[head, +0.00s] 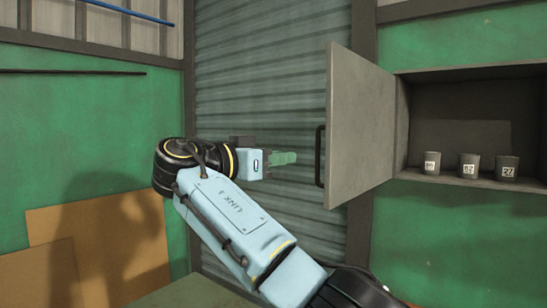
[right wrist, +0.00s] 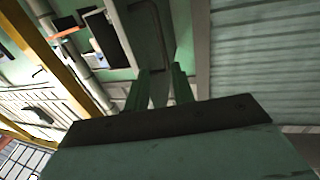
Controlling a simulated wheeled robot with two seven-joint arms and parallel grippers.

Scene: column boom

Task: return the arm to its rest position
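My right arm comes up from the bottom right of the head view and bends at the black elbow-like joint at middle left. My right gripper (head: 284,158) points right, with its green fingers in front of the ribbed shutter and a little left of the cabinet door's handle. It looks apart from the handle. In the right wrist view the gripper (right wrist: 161,72) shows two green fingers with a gap between them, and I see nothing held there. My left gripper is not in view.
The grey cabinet door (head: 360,128) stands open, with a dark handle (head: 320,156). Three grey labelled cups (head: 469,165) stand in the wall cabinet (head: 450,178). Brown boards (head: 100,245) lean on the green wall at left. The ribbed shutter (head: 265,80) is behind the arm.

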